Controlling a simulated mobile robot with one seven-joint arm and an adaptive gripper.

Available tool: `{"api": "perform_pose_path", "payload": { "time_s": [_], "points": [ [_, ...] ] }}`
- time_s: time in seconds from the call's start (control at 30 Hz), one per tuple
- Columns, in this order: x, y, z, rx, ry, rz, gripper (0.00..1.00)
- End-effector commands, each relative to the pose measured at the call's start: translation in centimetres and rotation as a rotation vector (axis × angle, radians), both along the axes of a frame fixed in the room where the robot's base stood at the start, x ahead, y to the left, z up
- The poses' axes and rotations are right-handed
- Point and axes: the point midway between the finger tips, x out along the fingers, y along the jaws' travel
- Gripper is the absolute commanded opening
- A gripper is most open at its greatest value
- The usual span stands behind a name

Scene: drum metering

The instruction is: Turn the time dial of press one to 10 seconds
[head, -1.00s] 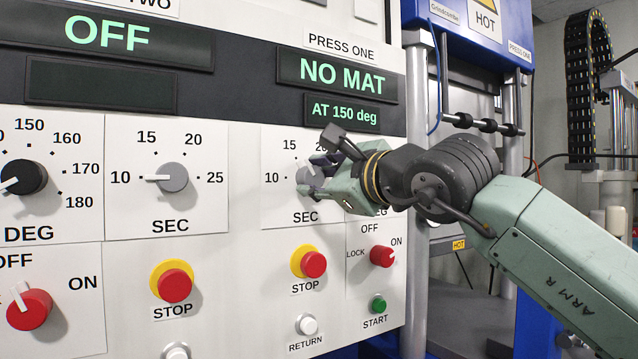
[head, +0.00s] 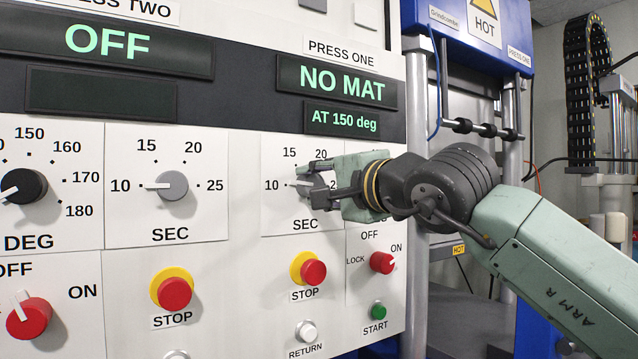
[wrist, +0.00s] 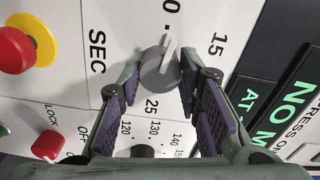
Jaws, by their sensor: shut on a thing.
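The time dial of press one (head: 312,183) is a round grey knob with a white pointer, on a white panel marked SEC. Its pointer faces left, at or close to the 10 mark, in the head view. In the wrist view the dial (wrist: 158,72) has its pointer toward the partly cut-off label at the top. My gripper (head: 322,178) reaches in from the right. Its fingers are closed on opposite sides of the dial; the wrist view shows the gripper (wrist: 160,84) with the dial between the purple pads. The fingers partly hide the dial and the 25 mark.
Below are the yellow-ringed red STOP button (head: 312,272), the red lock knob (head: 382,262), the green START button (head: 378,312) and the white RETURN button (head: 306,331). Press two's SEC dial (head: 172,185) sits left, pointing to 10. Press one's display (head: 340,83) reads NO MAT.

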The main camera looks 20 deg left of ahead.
Motion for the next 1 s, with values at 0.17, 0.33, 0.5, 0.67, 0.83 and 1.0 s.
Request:
{"api": "perform_pose_path", "payload": {
  "time_s": [0.17,0.33,0.5,0.67,0.83,1.0],
  "points": [
    [-0.02,0.01,0.07,-0.051,-0.067,0.000,0.04],
    [-0.02,0.02,0.05,-0.080,-0.105,0.000,0.04],
    [-0.03,0.02,0.03,-0.092,-0.120,0.000,0.04],
    [-0.03,0.02,0.02,-0.095,-0.123,0.000,0.04],
    [-0.03,0.02,0.02,-0.095,-0.123,0.000,0.04],
    [-0.02,0.03,0.01,-0.095,-0.121,0.000,0.40]
  ]
}}
